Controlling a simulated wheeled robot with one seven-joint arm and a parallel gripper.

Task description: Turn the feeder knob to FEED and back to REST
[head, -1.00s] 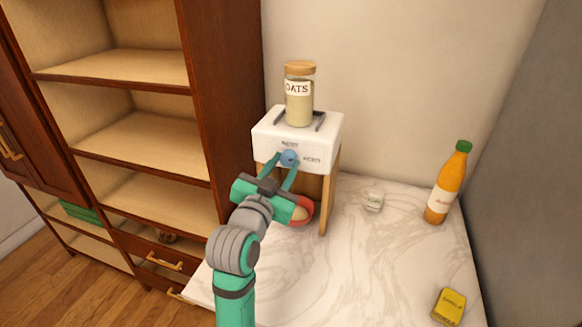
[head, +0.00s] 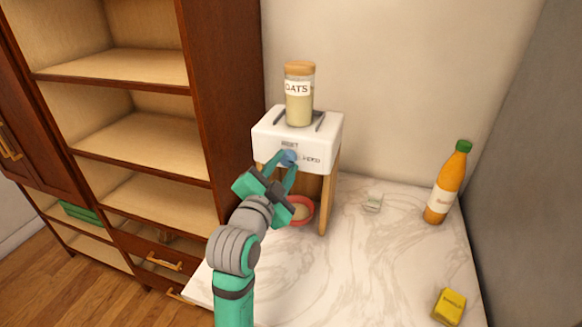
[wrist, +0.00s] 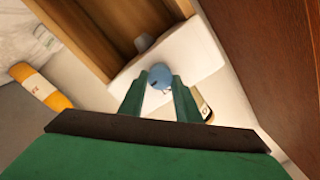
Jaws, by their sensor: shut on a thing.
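The feeder (head: 318,145) is a white box on wooden legs, standing on the marble counter. Its blue knob (head: 290,157) is on the front face, with REST lettered above it and another label to its right, too small to read surely. My gripper (head: 282,165) is shut on the knob, with its hand tilted. In the wrist view the knob (wrist: 160,77) sits between the two green fingertips (wrist: 160,85). The knob's pointer is too small to read. A red bowl (head: 301,213) with pale contents stands below the feeder, partly behind my gripper.
A jar labelled OATS (head: 299,100) stands on top of the feeder. A wooden shelf unit (head: 228,90) rises close on the left.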

